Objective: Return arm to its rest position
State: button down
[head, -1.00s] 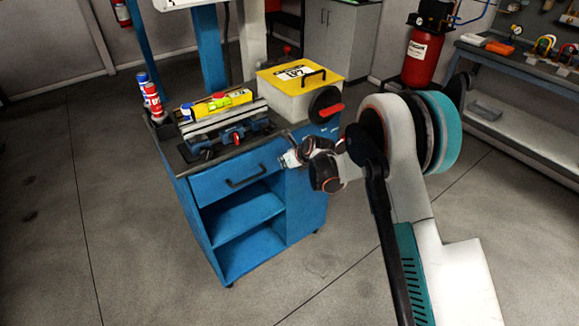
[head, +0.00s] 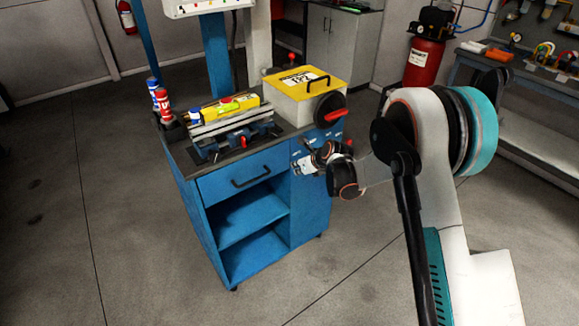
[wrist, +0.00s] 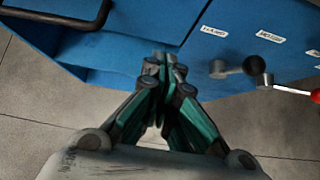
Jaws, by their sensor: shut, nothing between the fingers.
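My gripper (wrist: 165,75) is shut and empty in the wrist view, its teal and black fingers pressed together and pointing toward the blue cabinet. In the head view, my arm reaches in from the right, folded, with its wrist end beside the cabinet's right front. The blue cabinet (head: 245,184) stands upright with a drawer at the top and open shelves below. It fills the top of the wrist view, where white labels and a grey lever (wrist: 255,66) show on its panel.
On the cabinet top are a vise-like fixture (head: 232,133) with a yellow level, a yellow-lidded box (head: 301,88), and spray cans (head: 163,104). A red tank (head: 423,65) and a workbench stand behind at the right. The floor left of the cabinet is clear.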

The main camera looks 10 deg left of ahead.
jog(key=s+d+r+n+h+p, duration=0.1)
jog(key=s+d+r+n, duration=0.35)
jog(key=d+r, duration=0.35)
jog(key=s+d+r+n+t+h, duration=0.1)
jog(key=s+d+r+n, duration=0.2)
jog(key=s+d+r, duration=0.45)
jog(key=s+d+r+n+h+p, duration=0.1)
jog(key=s+d+r+n, duration=0.4)
jog(key=r, duration=0.5)
jog(key=s+d+r+n+h, duration=0.1)
jog(key=s+d+n, duration=0.5)
jog(key=s, duration=0.6)
jog(key=s+d+n+h, duration=0.2)
jog(key=s+d+n, duration=0.5)
jog(key=s+d, duration=0.3)
jog(key=shift+s+d+r+h, duration=0.15)
jog(key=shift+s+r+h, duration=0.25)
jog(key=shift+s, duration=0.85)
